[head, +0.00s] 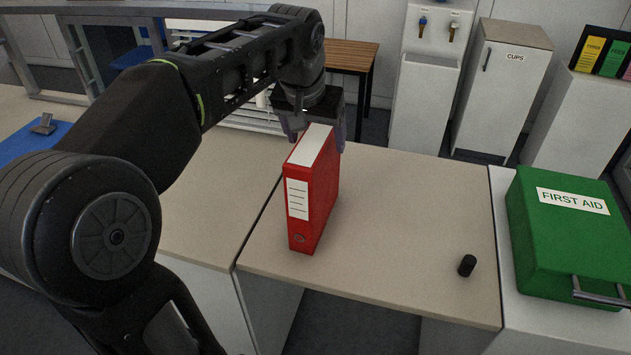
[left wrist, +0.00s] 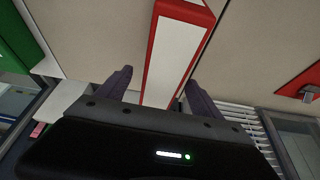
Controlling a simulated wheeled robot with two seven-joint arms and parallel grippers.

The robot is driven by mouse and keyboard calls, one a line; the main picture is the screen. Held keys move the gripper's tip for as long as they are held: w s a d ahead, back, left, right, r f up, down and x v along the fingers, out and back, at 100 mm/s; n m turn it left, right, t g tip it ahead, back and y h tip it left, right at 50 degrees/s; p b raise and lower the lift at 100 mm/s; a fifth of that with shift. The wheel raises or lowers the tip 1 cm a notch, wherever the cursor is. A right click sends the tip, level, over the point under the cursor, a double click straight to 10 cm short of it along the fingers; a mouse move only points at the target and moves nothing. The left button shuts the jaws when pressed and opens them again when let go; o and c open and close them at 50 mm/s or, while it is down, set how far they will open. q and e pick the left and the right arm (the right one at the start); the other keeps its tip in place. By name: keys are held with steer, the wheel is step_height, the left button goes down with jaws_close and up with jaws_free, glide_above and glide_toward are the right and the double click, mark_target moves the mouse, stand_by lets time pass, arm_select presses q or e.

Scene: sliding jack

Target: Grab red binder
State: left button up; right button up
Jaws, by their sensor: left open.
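The red binder (head: 314,190) stands upright on the beige table, its white label facing the front. Its white top shows between my fingers in the left wrist view (left wrist: 173,55). My left gripper (head: 317,132) is at the far upper end of the binder in the head view, fingers pointing down. In the left wrist view the left gripper (left wrist: 160,85) is open, with one finger on each side of the binder and a visible gap at the left finger. Whether the right finger touches it is unclear. My right gripper is in neither view.
A small black cylinder (head: 467,265) stands on the table (head: 400,215) to the right. A green first aid case (head: 563,236) lies on a white surface at far right. A blue mat (head: 30,142) is at far left. The table right of the binder is mostly clear.

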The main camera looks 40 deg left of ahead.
arm_select(q)
steer(key=p+x, duration=0.1)
steer(key=x, duration=0.4)
steer(key=shift+a+f, duration=0.1)
steer(key=shift+a, duration=0.05)
steer(key=shift+f, duration=0.25)
stand_by(1.1)
jaws_close()
stand_by(0.9)
